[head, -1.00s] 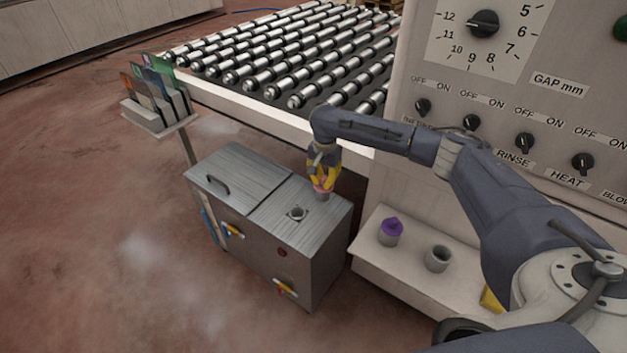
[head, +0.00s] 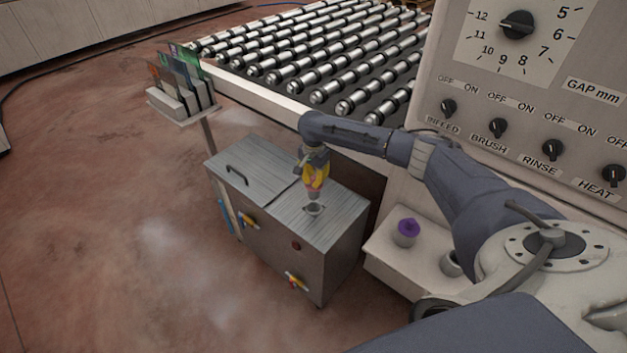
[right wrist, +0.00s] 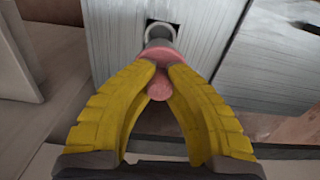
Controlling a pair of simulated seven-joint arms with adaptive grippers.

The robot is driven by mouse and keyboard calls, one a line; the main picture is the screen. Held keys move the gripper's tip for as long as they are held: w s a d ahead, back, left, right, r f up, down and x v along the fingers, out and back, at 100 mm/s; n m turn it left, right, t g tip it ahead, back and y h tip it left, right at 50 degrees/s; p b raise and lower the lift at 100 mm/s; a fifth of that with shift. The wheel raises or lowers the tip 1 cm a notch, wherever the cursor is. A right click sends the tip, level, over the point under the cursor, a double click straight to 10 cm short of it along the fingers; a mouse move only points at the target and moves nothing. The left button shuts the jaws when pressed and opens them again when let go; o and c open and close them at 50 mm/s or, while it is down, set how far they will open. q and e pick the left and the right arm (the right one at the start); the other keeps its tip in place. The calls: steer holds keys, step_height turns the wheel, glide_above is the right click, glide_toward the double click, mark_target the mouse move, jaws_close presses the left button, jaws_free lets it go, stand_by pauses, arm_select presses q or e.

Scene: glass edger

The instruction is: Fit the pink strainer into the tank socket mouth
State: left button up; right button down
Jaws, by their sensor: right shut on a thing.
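The pink strainer (head: 314,191) has a pink cap and a grey lower body. My right gripper (head: 315,186), with yellow fingers, is shut on it and holds it upright over the metal tank (head: 340,223). The tank socket mouth (head: 316,209) is directly below the strainer, which partly hides it. In the right wrist view the fingers close around the pink knob (right wrist: 159,90), and the grey body points at the socket mouth (right wrist: 163,26). I cannot tell whether the body's lower end is inside the mouth or just above it. My left gripper is out of view.
A purple-topped strainer (head: 408,227) stands in a grey holder on the low shelf (head: 395,258), with another grey holder (head: 451,263) beside it. The roller conveyor (head: 330,75) and control panel (head: 470,140) border the tank. A card rack (head: 182,105) stands behind left.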

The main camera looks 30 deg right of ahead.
steer(key=shift+a, duration=0.1)
steer(key=shift+f, duration=3)
steer(key=shift+f, duration=3.25)
steer(key=c, duration=1.4)
jaws_free()
steer(key=shift+r, duration=0.1)
steer(key=r, duration=1.1)
steer(key=shift+s+a+r, duration=0.1)
steer(key=shift+a+r, duration=0.1)
steer(key=shift+r, duration=0.2)
